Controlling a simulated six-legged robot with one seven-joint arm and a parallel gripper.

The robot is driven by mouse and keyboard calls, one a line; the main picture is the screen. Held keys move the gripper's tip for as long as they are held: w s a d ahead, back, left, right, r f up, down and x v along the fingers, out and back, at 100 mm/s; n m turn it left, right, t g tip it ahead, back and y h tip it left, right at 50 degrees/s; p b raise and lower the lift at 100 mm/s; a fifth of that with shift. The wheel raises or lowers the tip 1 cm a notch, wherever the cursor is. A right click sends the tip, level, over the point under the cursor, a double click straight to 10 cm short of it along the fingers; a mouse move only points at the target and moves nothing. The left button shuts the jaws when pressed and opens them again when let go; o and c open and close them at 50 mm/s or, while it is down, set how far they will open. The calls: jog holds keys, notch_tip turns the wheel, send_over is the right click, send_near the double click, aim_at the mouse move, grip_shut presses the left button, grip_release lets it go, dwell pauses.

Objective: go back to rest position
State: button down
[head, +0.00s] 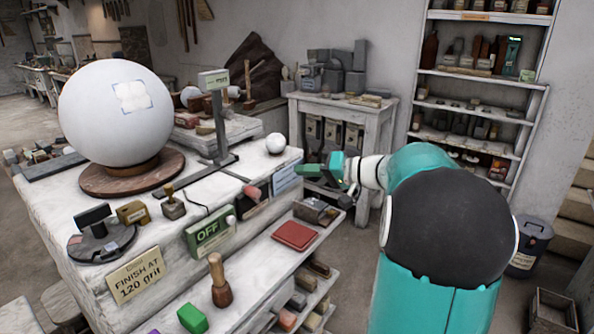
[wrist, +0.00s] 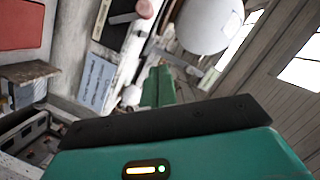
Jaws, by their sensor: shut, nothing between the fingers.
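My gripper (head: 322,171) is green, with its fingers shut and empty. In the head view it points left, in the air near the right end of the white workbench (head: 262,178). In the wrist view the green fingers (wrist: 158,88) lie together, with the large white sphere beyond them. My teal and black arm reaches in from the right in the head view and hides part of the floor and back area. The large white plaster sphere (head: 115,112) sits on a round brown base (head: 130,176) on the bench. A small white sphere (head: 276,143) sits near the bench's far right edge.
A green OFF sign (head: 209,231) is on the bench front. A tall shelf (head: 480,90) and a grey cabinet (head: 343,120) stand behind.

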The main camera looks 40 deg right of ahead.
dwell(0.5)
jog(key=s+a+f+n+g+h, duration=0.15)
jog(key=s+a+g, duration=0.25)
jog(key=a, duration=0.7)
jog(key=s+a+f+n+g, duration=0.1)
jog(key=s+a+f+g, duration=0.2)
jog(key=a, duration=0.7)
jog(key=s+a+f+h, duration=0.2)
jog(key=s+a+h, duration=0.1)
jog(key=s, duration=0.5)
jog(key=s+a+f+n+g+h, duration=0.1)
jog(key=s+a+f+h, duration=0.1)
jog(key=s, duration=0.6)
jog(key=shift+s+a+f+h, duration=0.25)
jog(key=shift+a+h, duration=0.45)
jog(key=shift+h, duration=0.25)
